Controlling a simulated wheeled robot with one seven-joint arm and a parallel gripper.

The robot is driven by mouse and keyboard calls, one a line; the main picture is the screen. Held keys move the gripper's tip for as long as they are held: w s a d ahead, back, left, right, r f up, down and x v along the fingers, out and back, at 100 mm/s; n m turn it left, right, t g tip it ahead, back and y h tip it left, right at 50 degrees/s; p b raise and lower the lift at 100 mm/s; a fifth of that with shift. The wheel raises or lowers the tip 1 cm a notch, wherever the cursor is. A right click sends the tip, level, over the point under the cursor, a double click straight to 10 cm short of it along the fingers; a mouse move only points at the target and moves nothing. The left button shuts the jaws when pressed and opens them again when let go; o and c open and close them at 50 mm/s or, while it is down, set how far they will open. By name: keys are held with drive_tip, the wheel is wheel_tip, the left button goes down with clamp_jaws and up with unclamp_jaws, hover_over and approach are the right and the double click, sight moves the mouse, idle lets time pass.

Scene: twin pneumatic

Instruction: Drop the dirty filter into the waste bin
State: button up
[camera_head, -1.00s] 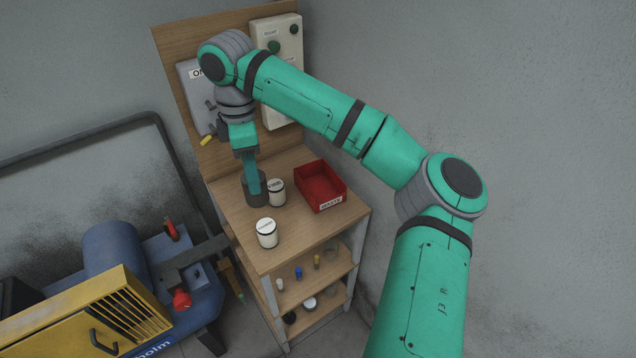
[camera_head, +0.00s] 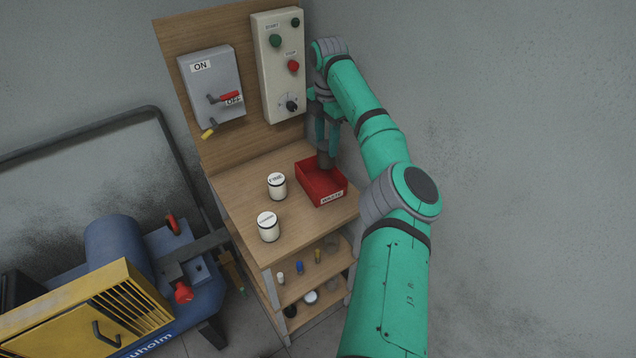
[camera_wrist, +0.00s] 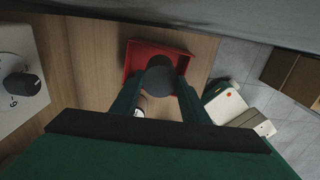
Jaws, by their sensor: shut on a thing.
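The dirty filter is a dark grey cylinder (camera_head: 325,160), held upright between the fingers of my gripper (camera_head: 326,146). My gripper is shut on it and stands over the red waste bin (camera_head: 311,190), toward the bin's back right. In the wrist view the filter (camera_wrist: 160,77) shows as a dark round end between the two fingers, with the red bin (camera_wrist: 137,52) around and below it. The filter's lower end overlaps the bin opening in the head view; I cannot tell whether it touches the bin floor.
Two white canisters with labels, one (camera_head: 277,187) and another (camera_head: 268,227), stand on the wooden bench top (camera_head: 240,177) left of the bin. A control box (camera_head: 279,80) and a switch box (camera_head: 208,88) are on the backboard. A yellow and blue compressor (camera_head: 110,240) stands at lower left.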

sight(326, 155)
drive_tip(key=shift+f, duration=2.6)
drive_tip(key=o, duration=1.5)
drive_tip(key=shift+c, duration=0.2)
wheel_tip(326, 155, up, 11)
drive_tip(key=shift+f, duration=0.1)
drive_tip(key=shift+a, duration=0.1)
